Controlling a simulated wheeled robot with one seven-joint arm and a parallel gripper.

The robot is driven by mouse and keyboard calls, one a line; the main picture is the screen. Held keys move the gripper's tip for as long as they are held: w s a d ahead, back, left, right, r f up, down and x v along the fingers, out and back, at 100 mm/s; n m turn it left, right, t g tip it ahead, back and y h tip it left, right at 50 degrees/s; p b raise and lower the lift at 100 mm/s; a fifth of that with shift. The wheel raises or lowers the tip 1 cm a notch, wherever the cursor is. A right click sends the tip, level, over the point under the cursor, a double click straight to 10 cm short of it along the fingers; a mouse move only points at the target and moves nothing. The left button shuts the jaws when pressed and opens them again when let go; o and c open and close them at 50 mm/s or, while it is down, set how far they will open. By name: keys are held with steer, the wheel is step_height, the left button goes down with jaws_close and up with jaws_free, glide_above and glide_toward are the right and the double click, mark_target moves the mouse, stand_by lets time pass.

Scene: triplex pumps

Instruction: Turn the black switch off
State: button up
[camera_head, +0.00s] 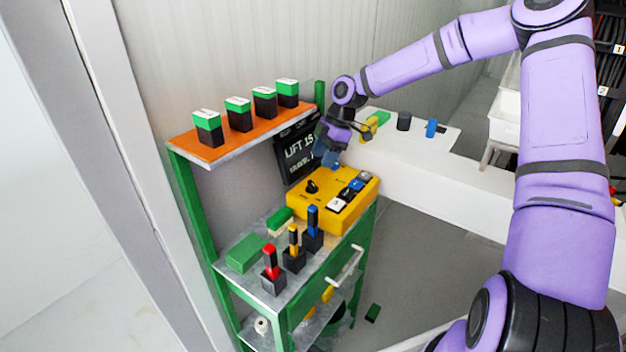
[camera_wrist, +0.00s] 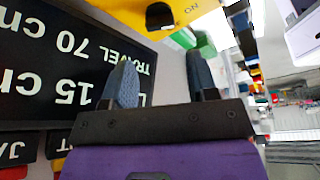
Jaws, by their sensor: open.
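A yellow control box (camera_head: 318,210) sits at the far end of the green cart's top. It carries a black knob-like switch (camera_head: 312,187) at its left and a row of rockers at its right, including a black rocker (camera_head: 347,194). The box is upside down in the wrist view (camera_wrist: 110,12), with the black knob (camera_wrist: 160,16) at the top. My gripper (camera_head: 331,160) is above and behind the box, apart from it. Its two grey fingers (camera_wrist: 160,75) are spread with nothing between them. Which way either switch is set cannot be told.
A black sign (camera_head: 297,150) stands close behind the box, beside my gripper. An orange shelf (camera_head: 240,135) with several green-and-black blocks is at left. Red, yellow and blue handled levers (camera_head: 293,250) stand in front. A white bench (camera_head: 420,185) is behind right.

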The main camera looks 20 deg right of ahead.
mark_target(312, 183)
steer(key=x, duration=0.8)
steer(key=shift+a+f, duration=0.1)
steer(key=shift+f, duration=0.15)
steer(key=c, duration=0.6)
